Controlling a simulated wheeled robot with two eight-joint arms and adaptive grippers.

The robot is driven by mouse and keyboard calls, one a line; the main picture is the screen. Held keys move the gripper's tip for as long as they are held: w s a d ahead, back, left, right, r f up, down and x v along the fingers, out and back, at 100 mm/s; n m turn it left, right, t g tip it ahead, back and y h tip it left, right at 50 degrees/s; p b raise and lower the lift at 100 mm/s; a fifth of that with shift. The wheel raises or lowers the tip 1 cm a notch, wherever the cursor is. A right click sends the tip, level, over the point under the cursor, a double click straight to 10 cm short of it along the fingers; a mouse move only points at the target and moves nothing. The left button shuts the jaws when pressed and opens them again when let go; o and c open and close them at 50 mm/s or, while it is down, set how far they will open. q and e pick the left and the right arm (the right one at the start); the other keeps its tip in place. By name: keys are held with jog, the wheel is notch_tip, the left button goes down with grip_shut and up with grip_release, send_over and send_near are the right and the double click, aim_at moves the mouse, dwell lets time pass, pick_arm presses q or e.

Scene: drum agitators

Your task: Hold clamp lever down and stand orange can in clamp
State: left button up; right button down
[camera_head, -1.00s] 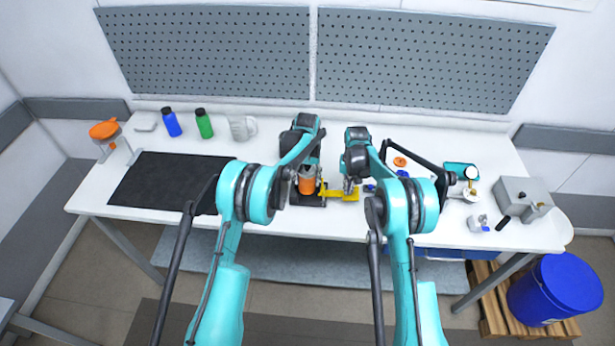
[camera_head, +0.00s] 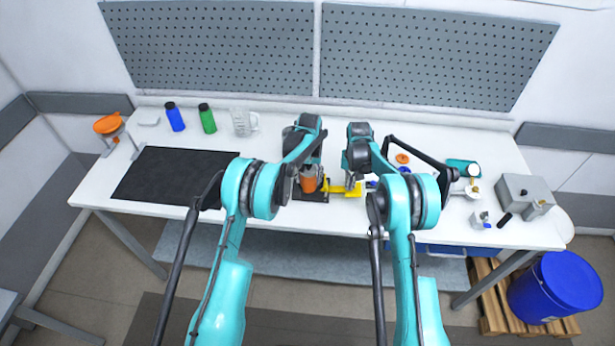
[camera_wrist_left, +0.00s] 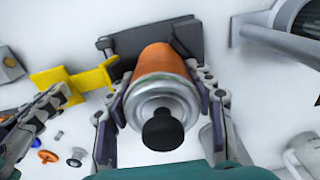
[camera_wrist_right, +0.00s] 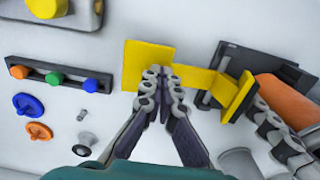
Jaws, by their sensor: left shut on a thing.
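The orange can (camera_head: 308,184) is in my left gripper (camera_wrist_left: 160,92), whose fingers close on both its sides. In the left wrist view the can (camera_wrist_left: 165,62) shows its silver end and black cap towards the camera. The can's far end is over the dark grey clamp (camera_wrist_left: 190,38); whether it touches the base is hidden. The clamp's yellow lever (camera_wrist_right: 148,58) sticks out sideways, and its yellow jaw (camera_wrist_right: 238,97) is beside the can. My right gripper (camera_wrist_right: 166,76) has its fingers together, with tips at the lever plate's near edge; contact is unclear.
A black mat (camera_head: 175,175) lies at the left. Blue (camera_head: 174,117) and green (camera_head: 207,118) bottles and a clear jug (camera_head: 243,122) stand behind it. A button strip (camera_wrist_right: 60,77) and small knobs are near my right gripper. A grey box (camera_head: 523,195) stands at the right.

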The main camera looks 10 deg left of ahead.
pick_arm(q)
jog(key=o, duration=1.1)
jog(key=shift+s+d+f, duration=0.2)
jog(key=shift+d+f, duration=0.2)
jog(key=shift+d, duration=0.05)
pick_arm(e)
jog(key=shift+f, duration=0.1)
pick_arm(q)
jog(key=o, duration=0.4)
jog(key=shift+w+d+f, duration=0.1)
jog(key=shift+d+f, duration=0.05)
pick_arm(e)
jog(key=shift+w+d+f, duration=0.1)
jog(key=shift+d+f, duration=0.05)
pick_arm(q)
jog(key=shift+w+d, duration=0.15)
jog(key=shift+w, duration=0.05)
pick_arm(e)
jog(key=shift+w+d, duration=0.1)
jog(key=shift+d, duration=0.15)
pick_arm(q)
jog(key=shift+a, duration=0.25)
pick_arm(e)
jog(key=shift+a, duration=0.1)
pick_arm(q)
jog(key=o, duration=0.5)
jog(key=shift+o, duration=0.2)
jog(key=shift+r, duration=0.2)
